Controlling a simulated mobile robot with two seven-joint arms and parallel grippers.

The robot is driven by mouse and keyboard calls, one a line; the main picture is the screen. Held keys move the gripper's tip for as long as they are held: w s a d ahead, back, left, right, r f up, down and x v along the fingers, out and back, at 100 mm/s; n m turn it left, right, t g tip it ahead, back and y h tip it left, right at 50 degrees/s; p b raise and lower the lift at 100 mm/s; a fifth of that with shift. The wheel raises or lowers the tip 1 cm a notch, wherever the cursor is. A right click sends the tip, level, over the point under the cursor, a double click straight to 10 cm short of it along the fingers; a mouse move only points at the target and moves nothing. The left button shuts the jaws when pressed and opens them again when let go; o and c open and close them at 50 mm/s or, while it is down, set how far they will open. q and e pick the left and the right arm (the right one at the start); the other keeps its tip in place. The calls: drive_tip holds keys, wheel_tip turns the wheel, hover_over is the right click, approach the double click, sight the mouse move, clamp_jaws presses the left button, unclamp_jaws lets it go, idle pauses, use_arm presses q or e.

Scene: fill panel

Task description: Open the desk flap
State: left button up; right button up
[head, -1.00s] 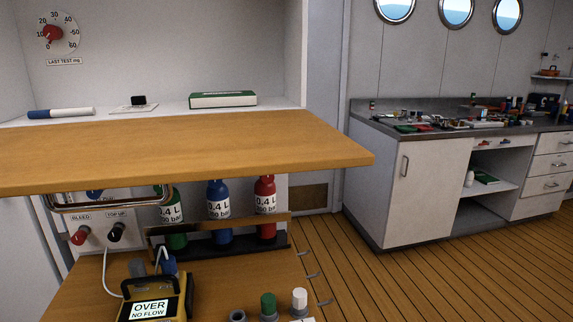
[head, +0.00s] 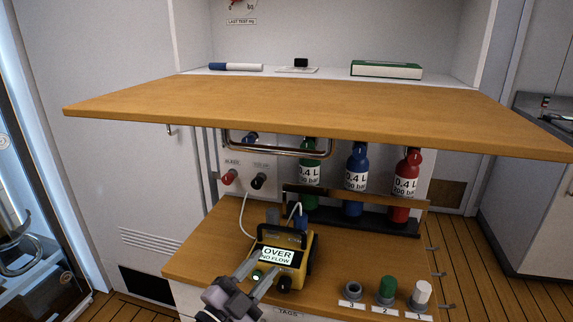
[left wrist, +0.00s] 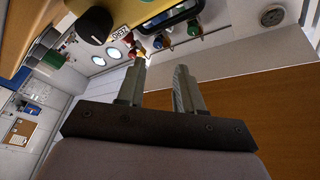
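A wide wooden flap (head: 300,105) lies level in the head view, sticking out below a white shelf recess. A metal bar handle (head: 278,147) shows just under it. A second wooden top (head: 205,250) lies lower down. My left gripper (head: 262,268) is in front of the yellow meter on that lower top, clear of the flap and handle. In the left wrist view its two fingers (left wrist: 160,72) are apart with nothing between them. My right gripper is not in view.
The yellow meter (head: 298,262) reads OVER NO FLOW. Green, blue (head: 356,180) and red bottles stand behind it under the flap. Several capped posts (head: 386,290) stand at the lower top's front. A marker (head: 236,67) and a green-white box (head: 386,69) lie on the shelf.

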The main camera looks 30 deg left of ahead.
use_arm(q)
wheel_tip(320, 180, up, 12)
drive_tip(key=m+t+h+b, duration=0.2)
drive_tip(key=m+t+h, duration=0.2)
drive_tip(key=m+h, duration=0.45)
drive_tip(key=m+g+h+b, duration=0.2)
drive_tip(key=m+g+h, duration=1.15)
drive_tip(key=m, duration=1.35)
approach(281, 151)
drive_tip(key=x, duration=0.3)
drive_tip(key=shift+t, duration=0.35)
drive_tip(key=p+x, duration=0.1)
drive_tip(key=x, duration=0.2)
drive_tip(key=p+x, duration=0.1)
drive_tip(key=x, duration=0.2)
drive_tip(key=shift+w+a, duration=0.1)
drive_tip(key=shift+w, duration=0.1)
drive_tip(key=shift+w+d+r, duration=0.15)
drive_tip(key=shift+d+r, duration=0.05)
drive_tip(key=shift+d, duration=0.15)
drive_tip(key=shift+c, duration=0.3)
